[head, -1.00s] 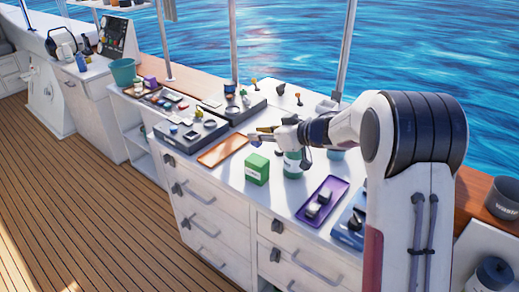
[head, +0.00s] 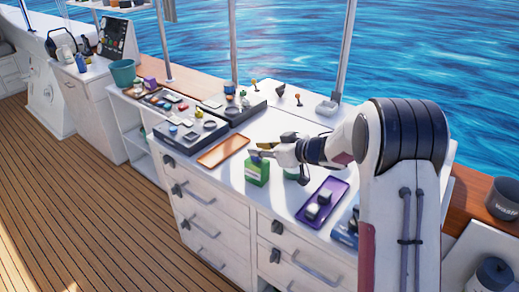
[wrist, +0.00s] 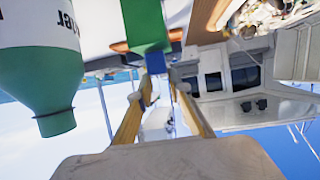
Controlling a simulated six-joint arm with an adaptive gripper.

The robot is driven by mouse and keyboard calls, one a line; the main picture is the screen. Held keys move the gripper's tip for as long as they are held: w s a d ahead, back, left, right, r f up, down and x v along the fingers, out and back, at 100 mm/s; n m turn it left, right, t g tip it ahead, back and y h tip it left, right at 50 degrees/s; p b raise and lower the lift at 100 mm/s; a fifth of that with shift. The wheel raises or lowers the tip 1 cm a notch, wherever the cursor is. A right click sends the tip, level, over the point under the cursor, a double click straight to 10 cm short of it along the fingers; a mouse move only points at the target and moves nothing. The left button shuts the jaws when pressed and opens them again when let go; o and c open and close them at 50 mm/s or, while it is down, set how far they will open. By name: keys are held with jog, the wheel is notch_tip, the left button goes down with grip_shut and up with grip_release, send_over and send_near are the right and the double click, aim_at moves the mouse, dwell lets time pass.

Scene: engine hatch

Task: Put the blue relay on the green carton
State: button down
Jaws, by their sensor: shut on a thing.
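My gripper (head: 266,149) is shut on the blue relay, with its fingers level above the counter. The green carton (head: 257,174) stands upright on the white counter, just under the fingertips. It also shows in the wrist view (wrist: 146,25), right beside the relay in the picture. I cannot tell whether the relay touches the carton's top.
An orange tray (head: 224,150) lies left of the carton, and a purple tray (head: 339,189) with small blocks lies to its right. A green-and-white bottle (wrist: 35,75) is close beside my gripper. Dark trays with parts (head: 191,141) stand farther left.

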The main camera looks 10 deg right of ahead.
jog(key=shift+f, duration=0.15)
jog(key=c, duration=1.8)
grip_release()
jog(key=shift+c, duration=0.2)
jog(key=v, duration=1.2)
